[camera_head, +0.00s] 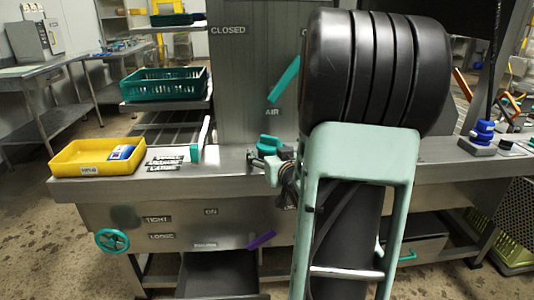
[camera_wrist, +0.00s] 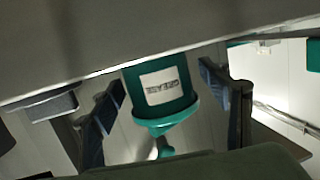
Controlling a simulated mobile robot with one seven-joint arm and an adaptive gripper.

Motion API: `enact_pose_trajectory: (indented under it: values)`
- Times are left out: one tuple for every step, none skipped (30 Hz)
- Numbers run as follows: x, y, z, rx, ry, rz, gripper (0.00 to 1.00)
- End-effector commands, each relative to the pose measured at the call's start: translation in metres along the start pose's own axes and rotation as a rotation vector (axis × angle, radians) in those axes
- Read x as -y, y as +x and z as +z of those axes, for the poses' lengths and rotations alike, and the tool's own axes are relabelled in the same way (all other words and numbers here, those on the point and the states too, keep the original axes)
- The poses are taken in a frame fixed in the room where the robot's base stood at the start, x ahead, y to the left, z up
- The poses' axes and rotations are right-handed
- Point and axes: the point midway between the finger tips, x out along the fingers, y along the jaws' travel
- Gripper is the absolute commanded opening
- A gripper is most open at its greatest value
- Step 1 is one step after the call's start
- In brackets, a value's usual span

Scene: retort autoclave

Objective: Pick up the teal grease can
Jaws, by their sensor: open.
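The teal grease can (camera_wrist: 160,88) shows in the middle of the wrist view, with a white label whose print appears upside down. A wider teal rim and a knob-like part show at its lower end in that picture. My gripper (camera_wrist: 162,98) is open, with one dark finger on each side of the can and gaps visible between. In the head view, a teal piece (camera_head: 268,141) shows beside my arm at the bench, likely the can's top. My gripper (camera_head: 273,168) is there partly hidden by my arm. Whether a finger touches the can cannot be told.
A yellow tray (camera_head: 64,164) with a blue and white item stands on the bench's left end. A teal crate (camera_head: 140,84) sits on a rack behind. A blue fixture (camera_head: 482,132) stands at right. A teal handwheel (camera_head: 112,240) is on the front.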

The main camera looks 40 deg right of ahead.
Motion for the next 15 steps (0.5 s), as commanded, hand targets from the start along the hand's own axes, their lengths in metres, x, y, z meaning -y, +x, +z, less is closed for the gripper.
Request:
enact_pose_trajectory:
  values:
    - [0.0,0.0,-0.0001,0.0,0.0,0.0,0.7]
    - [0.0,0.0,-0.0002,0.0,0.0,0.0,0.7]
    - [0.0,0.0001,-0.0002,0.0,0.0,0.0,0.65]
    - [0.0,0.0001,-0.0003,0.0,0.0,0.0,0.62]
    - [0.0,0.0001,-0.0003,0.0,0.0,0.0,0.59]
    - [0.0,0.0001,-0.0003,0.0,0.0,0.0,0.54]
    - [0.0,0.0001,-0.0003,0.0,0.0,0.0,0.51]
    - [0.0,0.0001,-0.0003,-0.001,0.0,0.0,0.48]
    - [0.0,0.0002,-0.0003,-0.001,0.0,0.0,0.43]
    - [0.0,0.0002,-0.0004,-0.001,0.0,0.0,0.4]
    - [0.0,0.0002,-0.0004,-0.001,0.0,0.0,0.37]
    - [0.0,0.0002,-0.0004,-0.001,0.0,0.0,0.32]
    - [0.0,0.0002,-0.0004,-0.001,0.0,0.0,0.29]
    - [0.0,0.0002,-0.0004,-0.001,0.0,0.0,0.26]
    - [0.0,0.0002,-0.0004,-0.001,0.0,0.0,0.21]
